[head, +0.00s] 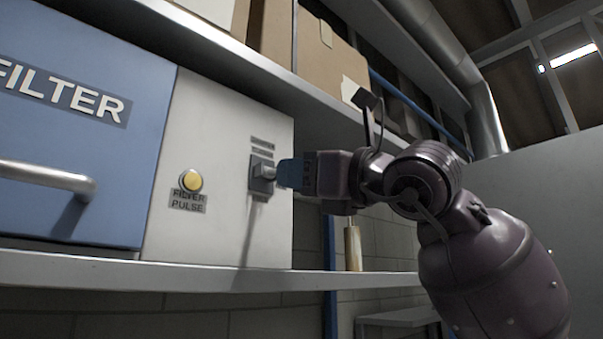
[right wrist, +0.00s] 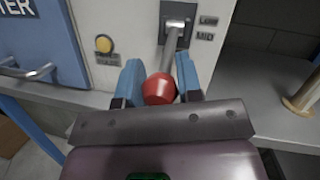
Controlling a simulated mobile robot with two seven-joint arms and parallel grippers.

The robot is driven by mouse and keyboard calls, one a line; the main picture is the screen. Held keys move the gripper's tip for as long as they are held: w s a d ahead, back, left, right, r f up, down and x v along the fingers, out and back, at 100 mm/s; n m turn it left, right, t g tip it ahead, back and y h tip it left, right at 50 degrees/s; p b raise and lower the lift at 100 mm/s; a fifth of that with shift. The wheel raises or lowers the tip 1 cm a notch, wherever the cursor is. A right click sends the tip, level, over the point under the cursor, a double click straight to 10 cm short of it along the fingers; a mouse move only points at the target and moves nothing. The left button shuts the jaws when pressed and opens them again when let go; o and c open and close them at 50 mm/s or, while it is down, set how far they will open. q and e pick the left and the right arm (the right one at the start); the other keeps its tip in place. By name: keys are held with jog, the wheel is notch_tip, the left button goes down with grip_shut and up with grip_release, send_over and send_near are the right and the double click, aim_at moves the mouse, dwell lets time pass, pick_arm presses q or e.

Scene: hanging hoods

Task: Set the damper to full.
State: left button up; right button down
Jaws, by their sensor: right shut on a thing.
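The damper lever has a grey plate (head: 262,176) on the white panel, with a metal shaft (right wrist: 174,47) and a red knob (right wrist: 159,88) at its end. In the right wrist view the shaft comes out from the plate towards me. Labels reading LOW and MID sit to the right of the plate; any further label is hidden or cut off. My right gripper (head: 289,173) is at the lever, its blue fingers either side of the red knob, shut on it. In the head view the fingers hide the knob. My left gripper is not in view.
Left of the lever are a yellow FILTER PULSE button (head: 190,180) and a blue FILTER door (head: 75,120) with a bar handle (head: 45,177). A shelf edge (head: 200,274) runs below. Cardboard boxes (head: 318,55) stand above. A brass-coloured cylinder (head: 352,247) stands to the right.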

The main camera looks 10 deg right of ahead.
jog(key=shift+a+f, duration=0.1)
jog(key=shift+f, duration=0.1)
jog(key=c, duration=0.8)
grip_release()
jog(key=shift+r, duration=0.1)
jog(key=b+v, duration=0.1)
jog(key=v, duration=1)
